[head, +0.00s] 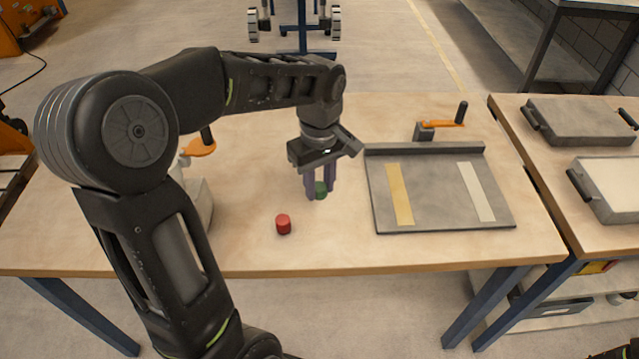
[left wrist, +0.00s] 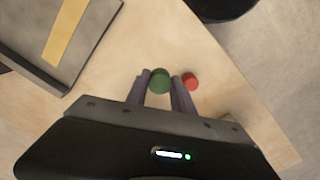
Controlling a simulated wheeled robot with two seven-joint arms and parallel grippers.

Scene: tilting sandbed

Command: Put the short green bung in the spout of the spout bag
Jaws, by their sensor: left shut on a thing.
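The short green bung (head: 320,188) is between the fingers of my left gripper (head: 321,186), which is shut on it. It also shows in the left wrist view (left wrist: 160,80) between the two fingertips. I cannot tell from the head view whether the bung touches the table or hangs just above it. A red bung (head: 283,224) stands on the table, nearer the front edge and left of the gripper; it also shows in the left wrist view (left wrist: 190,81). I cannot make out the spout bag; my left arm hides part of the table's left side.
A grey tray (head: 440,222) with a yellow strip and a pale strip lies right of my gripper. An orange-handled clamp (head: 440,126) stands behind it. A grey block (head: 198,203) is partly hidden behind my arm. The table's middle front is mostly clear.

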